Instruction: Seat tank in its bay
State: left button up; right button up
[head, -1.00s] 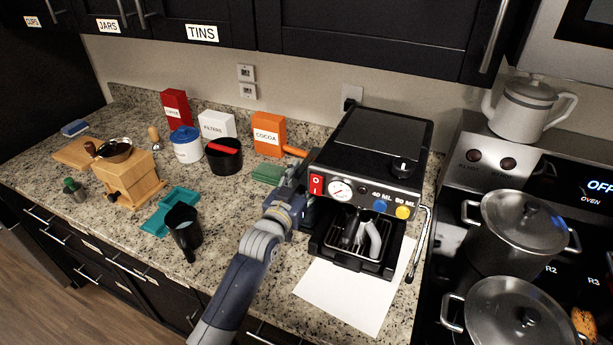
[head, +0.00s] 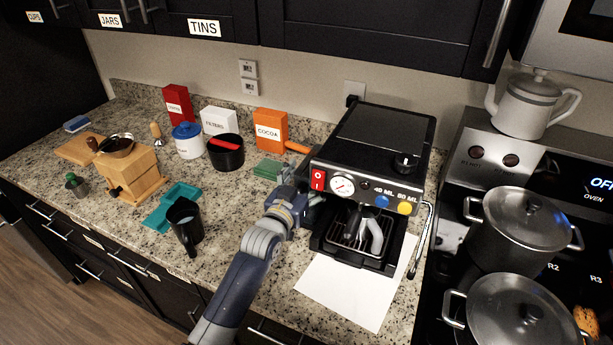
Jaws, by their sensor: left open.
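The black coffee machine (head: 367,140) stands on the counter with its front towards me. Its drip tray area (head: 352,248) is open, and a light grey curved piece (head: 376,236) shows in it. I cannot pick out the tank or its bay for certain; the machine's rear and much of its left side are hidden. My left gripper (head: 308,197) is at the machine's left side, close to its front left corner. It is open, its fingers partly lost against the dark body; I cannot tell whether it touches anything. My right gripper is not in view.
A white sheet (head: 345,293) lies before the machine. An orange cocoa box (head: 271,129), green cloth (head: 267,169) and black pitcher (head: 184,222) stand left of it. The stove with steel pots (head: 520,232) is close on the right.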

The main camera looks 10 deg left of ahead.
pick_arm(q)
jog(key=s+a, duration=0.2)
jog(key=s, duration=0.9)
jog(key=shift+s+a+r, duration=0.15)
jog(key=shift+s+r, duration=0.1)
jog(key=shift+s, duration=0.15)
jog(key=shift+f, duration=0.1)
